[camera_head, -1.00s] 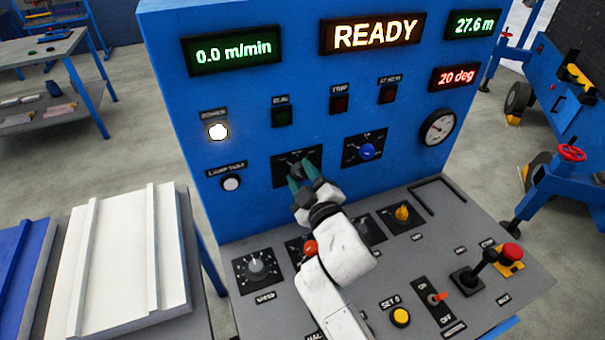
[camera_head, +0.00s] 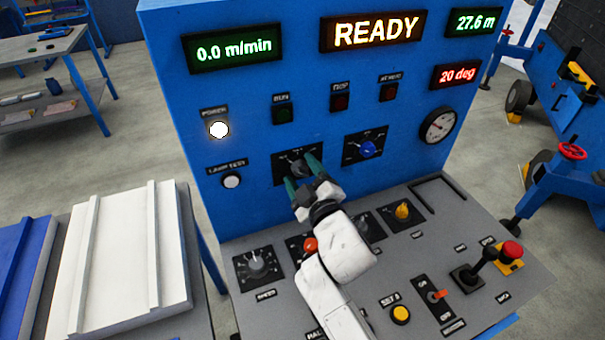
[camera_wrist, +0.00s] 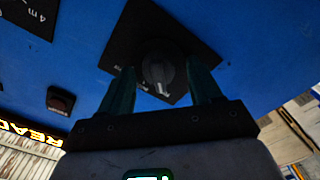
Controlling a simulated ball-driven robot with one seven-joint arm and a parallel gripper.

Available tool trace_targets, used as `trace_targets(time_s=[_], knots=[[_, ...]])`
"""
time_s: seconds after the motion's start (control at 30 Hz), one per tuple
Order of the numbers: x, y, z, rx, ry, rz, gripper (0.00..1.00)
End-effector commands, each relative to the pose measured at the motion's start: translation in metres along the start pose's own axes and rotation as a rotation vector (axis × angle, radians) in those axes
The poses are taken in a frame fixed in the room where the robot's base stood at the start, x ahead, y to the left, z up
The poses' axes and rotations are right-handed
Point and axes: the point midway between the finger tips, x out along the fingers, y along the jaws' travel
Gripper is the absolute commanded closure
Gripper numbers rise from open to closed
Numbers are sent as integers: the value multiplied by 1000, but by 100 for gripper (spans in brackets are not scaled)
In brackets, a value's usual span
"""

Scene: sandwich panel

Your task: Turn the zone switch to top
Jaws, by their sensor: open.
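The black knob on a dark square plate (camera_head: 280,172) on the upright blue panel appears to be the zone switch; its lettering is too small to read surely. In the wrist view the knob (camera_wrist: 158,66) shows a pale mark towards the bottom of the picture, close to small white lettering. My gripper (camera_head: 303,175) is open in front of this knob. Its two green fingers stand on either side of the knob in the wrist view (camera_wrist: 163,80), with gaps visible. I cannot tell whether the fingertips reach past the knob's face.
A blue knob (camera_head: 367,149) sits to the right on the panel. Below, the sloping desk carries a grey dial (camera_head: 257,266), a red knob (camera_head: 310,245), a yellow knob (camera_head: 403,211), a black lever (camera_head: 480,268) and a red stop button (camera_head: 511,251). Displays line the top.

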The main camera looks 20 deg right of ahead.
Motion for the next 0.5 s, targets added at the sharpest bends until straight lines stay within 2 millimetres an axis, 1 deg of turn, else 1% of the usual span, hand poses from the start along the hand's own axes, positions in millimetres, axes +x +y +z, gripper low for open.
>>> trace_targets(time_s=[0.07, 0.17, 0.27, 0.5], knots=[[-2, 0, 0, 0, 0, 0, 36], [-9, -1, 0, 1, 0, -1, 36], [-24, -1, 1, 1, 0, -1, 36], [-70, -2, 1, 0, 0, -2, 36]])
